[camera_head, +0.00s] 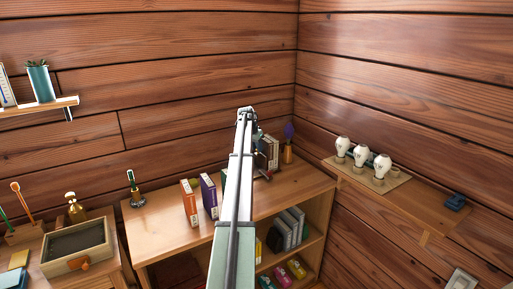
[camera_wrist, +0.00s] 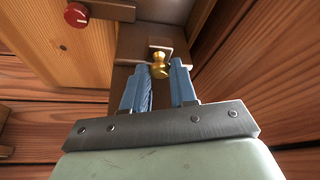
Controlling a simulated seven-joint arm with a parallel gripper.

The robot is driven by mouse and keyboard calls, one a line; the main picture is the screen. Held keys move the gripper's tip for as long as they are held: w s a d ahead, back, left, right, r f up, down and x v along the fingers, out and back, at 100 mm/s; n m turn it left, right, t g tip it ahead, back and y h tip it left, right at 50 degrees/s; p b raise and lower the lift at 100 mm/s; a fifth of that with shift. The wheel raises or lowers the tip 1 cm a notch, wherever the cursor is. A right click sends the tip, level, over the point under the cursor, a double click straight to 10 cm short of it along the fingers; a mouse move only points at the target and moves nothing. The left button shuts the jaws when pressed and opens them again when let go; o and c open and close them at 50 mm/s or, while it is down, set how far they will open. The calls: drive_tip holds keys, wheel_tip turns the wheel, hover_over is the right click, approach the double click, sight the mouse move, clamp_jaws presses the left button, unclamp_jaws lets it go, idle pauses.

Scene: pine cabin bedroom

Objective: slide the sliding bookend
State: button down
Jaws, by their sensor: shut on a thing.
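In the wrist view my gripper (camera_wrist: 160,68) has its two blue fingers at a small gold knob (camera_wrist: 159,56), one on each side, and is shut on it. The knob sits on a dark brown block (camera_wrist: 137,42), which looks like the sliding bookend. In the head view my arm crosses the middle of the picture and reaches over the bookcase top (camera_head: 157,222). There my gripper and the knob are mostly hidden by the arm, near a group of upright books (camera_head: 271,150).
An orange book (camera_head: 189,203) and a purple book (camera_head: 208,196) stand left of my arm. A vase with a purple flower (camera_head: 288,154) stands in the corner. White bulbs (camera_head: 361,154) sit on a right-hand shelf. A red knob (camera_wrist: 76,14) shows on a wooden panel.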

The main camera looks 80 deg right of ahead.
drive_tip(key=w+a, duration=0.8)
drive_tip(key=shift+w+a, duration=0.2)
drive_tip(key=shift+w, duration=0.05)
drive_tip(key=c, duration=1)
unclamp_jaws()
drive_tip(key=shift+r, duration=0.1)
drive_tip(key=v, duration=1.3)
drive_tip(key=shift+a+r, duration=0.1)
drive_tip(key=shift+r, duration=0.2)
